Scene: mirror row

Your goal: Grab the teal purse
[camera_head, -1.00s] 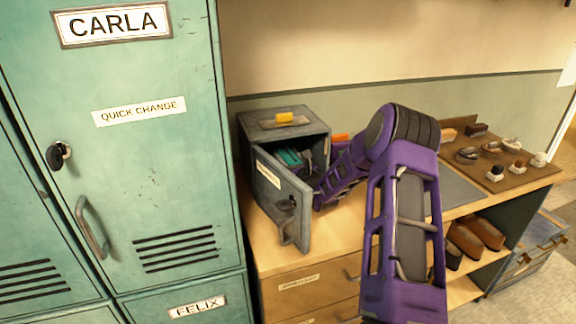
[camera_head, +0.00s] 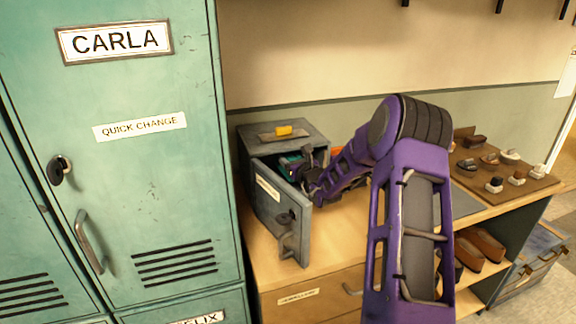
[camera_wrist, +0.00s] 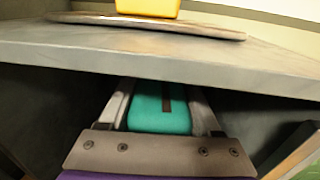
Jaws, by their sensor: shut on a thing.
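The teal purse (camera_wrist: 160,108) is inside the small grey metal box, between the two fingers of my gripper (camera_wrist: 163,105) in the wrist view. The fingers are shut on its sides. In the head view only a small bit of teal (camera_head: 291,163) shows in the box opening, mostly hidden by the door and my gripper. The grey box (camera_head: 272,141) stands on the wooden counter with its door (camera_head: 279,213) swung open toward the front. My purple arm reaches into the opening from the right.
A yellow object (camera_head: 284,130) lies on a tray on top of the box, also seen in the wrist view (camera_wrist: 147,7). Green lockers (camera_head: 125,200) stand close on the left. A brown board (camera_head: 515,185) with several small items lies right on the counter (camera_head: 340,225).

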